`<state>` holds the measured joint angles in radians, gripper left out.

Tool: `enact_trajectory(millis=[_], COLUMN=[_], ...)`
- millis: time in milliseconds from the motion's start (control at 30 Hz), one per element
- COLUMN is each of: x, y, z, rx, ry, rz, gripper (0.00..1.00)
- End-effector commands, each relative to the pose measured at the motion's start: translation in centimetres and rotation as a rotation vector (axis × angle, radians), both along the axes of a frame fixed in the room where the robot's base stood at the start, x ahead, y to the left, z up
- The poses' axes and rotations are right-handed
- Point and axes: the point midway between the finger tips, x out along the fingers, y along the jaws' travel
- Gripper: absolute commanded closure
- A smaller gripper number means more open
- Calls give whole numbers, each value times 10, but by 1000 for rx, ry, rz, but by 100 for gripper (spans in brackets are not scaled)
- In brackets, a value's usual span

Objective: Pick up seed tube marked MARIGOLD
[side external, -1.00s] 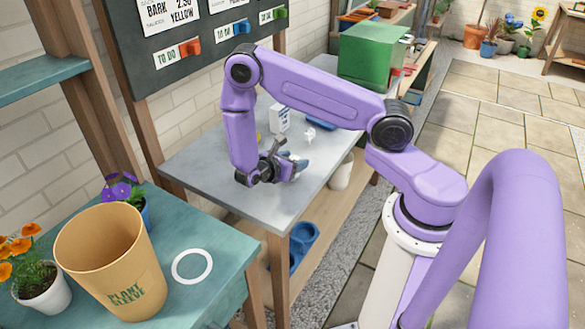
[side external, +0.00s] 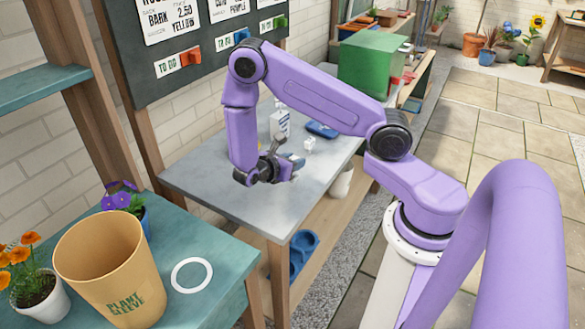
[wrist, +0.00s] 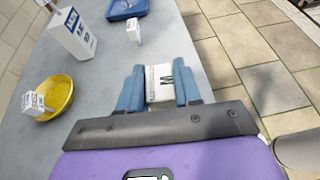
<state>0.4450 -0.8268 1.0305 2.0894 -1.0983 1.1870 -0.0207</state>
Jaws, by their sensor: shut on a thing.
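My gripper (wrist: 159,76) shows its two blue fingers closed on a small white thing (wrist: 160,88) with a dark mark on its face. The mark is too blurred to read, so I cannot tell whether it says MARIGOLD. In the side view my gripper (side external: 288,165) is low over the grey table (side external: 215,172); the thing between its fingers is hard to make out there. I cannot tell whether the held thing touches the table.
In the wrist view, a yellow dish (wrist: 57,96) holding a labelled white piece (wrist: 33,101) is at left. A white carton (wrist: 76,36), a small white block (wrist: 134,31) and a blue tray (wrist: 122,12) stand beyond. Paving (wrist: 255,50) lies past the table's right edge.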

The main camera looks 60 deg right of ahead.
Motion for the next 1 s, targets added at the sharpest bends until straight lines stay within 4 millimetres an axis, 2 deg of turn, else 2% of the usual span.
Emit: enact_trajectory(millis=[200, 333, 400, 533, 733, 1000], x=[-31, -49, -65, -93, -114, -126], y=[11, 17, 23, 32, 38, 43], z=[42, 64, 71, 84, 93, 99], rx=[0, 0, -2, -2, -1, -2], ry=[-1, -2, 2, 1, -1, -2], rz=[3, 3, 6, 8, 3, 0], gripper=[96, 96, 96, 96, 96, 96])
